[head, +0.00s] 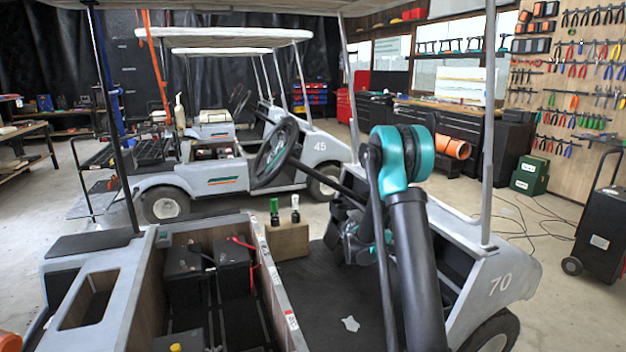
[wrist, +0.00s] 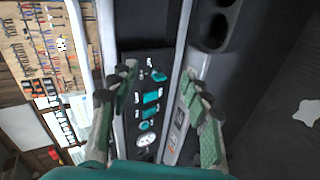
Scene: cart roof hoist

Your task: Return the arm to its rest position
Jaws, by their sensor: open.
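My arm (head: 415,260) reaches over the cart numbered 70, with its teal elbow raised and its lower links folded down toward the dash. My gripper shows in the wrist view (wrist: 158,78), open and empty, its green-padded fingers apart. A black dash panel (wrist: 151,100) with teal switches and a round white gauge lies beyond the fingers. I cannot tell how far the fingertips are from it. In the head view the hand is mostly hidden behind my arm, near the dash.
Cart 70's steering wheel (head: 275,152) and roof post (head: 489,120) stand close to my arm. Its open battery bay (head: 150,285) is at front left. A wooden block (head: 287,240) holds two small upright items. Cart 45 (head: 230,172) stands behind. Floor at right is partly clear.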

